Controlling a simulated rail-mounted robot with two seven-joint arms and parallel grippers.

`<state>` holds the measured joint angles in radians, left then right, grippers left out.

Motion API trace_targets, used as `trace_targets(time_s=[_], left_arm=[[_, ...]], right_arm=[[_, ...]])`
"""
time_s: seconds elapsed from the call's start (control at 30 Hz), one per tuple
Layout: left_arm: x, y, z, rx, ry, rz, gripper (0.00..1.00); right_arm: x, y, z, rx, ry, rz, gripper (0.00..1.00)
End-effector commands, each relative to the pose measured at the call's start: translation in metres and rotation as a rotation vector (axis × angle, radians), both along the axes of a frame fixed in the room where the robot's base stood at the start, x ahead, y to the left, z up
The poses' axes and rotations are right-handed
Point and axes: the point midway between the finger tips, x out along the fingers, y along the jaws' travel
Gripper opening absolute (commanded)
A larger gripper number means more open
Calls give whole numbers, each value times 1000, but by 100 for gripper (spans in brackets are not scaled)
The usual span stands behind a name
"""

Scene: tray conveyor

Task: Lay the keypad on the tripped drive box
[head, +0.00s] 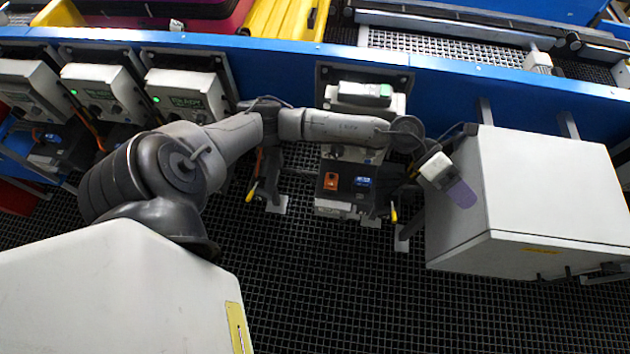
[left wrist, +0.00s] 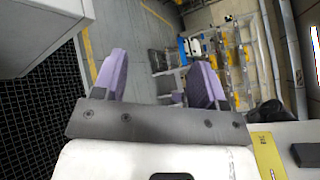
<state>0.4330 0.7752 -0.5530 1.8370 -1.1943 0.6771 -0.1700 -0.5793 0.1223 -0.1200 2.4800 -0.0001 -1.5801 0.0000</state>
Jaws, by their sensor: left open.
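The drive box (head: 394,103) in the middle of the head view hangs on the blue beam. A small grey block with a greenish patch lies across its upper part; it looks like the keypad (head: 360,92), but its face is too small to read. My left gripper (head: 459,190), with purple fingers, is to the right of and below this box, beside a large white cabinet. In the left wrist view its fingers (left wrist: 161,80) are apart with nothing between them. My right gripper is in neither view.
Several drive boxes with green lights (head: 92,92) hang at the left. The large white cabinet (head: 545,190) stands close to my left gripper. A dark unit (head: 340,190) with orange and blue parts sits below the middle box. Dark grid floor (head: 330,290) lies clear in front.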

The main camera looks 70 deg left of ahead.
Motion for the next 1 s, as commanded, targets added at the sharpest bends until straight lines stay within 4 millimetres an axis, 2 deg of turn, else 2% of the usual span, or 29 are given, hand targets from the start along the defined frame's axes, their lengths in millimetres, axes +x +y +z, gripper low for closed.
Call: trace_targets(time_s=[0.03, 0.1, 0.23, 0.37, 0.47, 0.57, 0.7, 0.8, 0.9, 1.0], left_arm=[[-7, -15, 5, -156, 35, 65, 66], [-10, -22, 16, -371, 99, 183, 66], [-17, -12, 17, -732, 276, 445, 66], [-32, 15, -9, -1030, 514, 751, 66], [-56, 36, -47, -1206, 734, 1009, 66], [-94, 52, -90, -1322, 968, 1275, 66], [-162, 58, -142, -1381, 1286, 1615, 66], [-209, 54, -166, -1366, 1479, 1811, 66], [-249, 49, -179, -1324, 1630, 1959, 66], [-277, 44, -184, -1280, 1733, 2057, 66]], right_arm=[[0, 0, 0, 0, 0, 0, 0], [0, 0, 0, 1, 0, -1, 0], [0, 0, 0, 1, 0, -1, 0], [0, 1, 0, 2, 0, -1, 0], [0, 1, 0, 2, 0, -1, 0], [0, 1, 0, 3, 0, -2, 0], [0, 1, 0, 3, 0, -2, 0], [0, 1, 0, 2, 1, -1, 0], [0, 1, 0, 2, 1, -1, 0], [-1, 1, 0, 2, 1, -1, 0]])
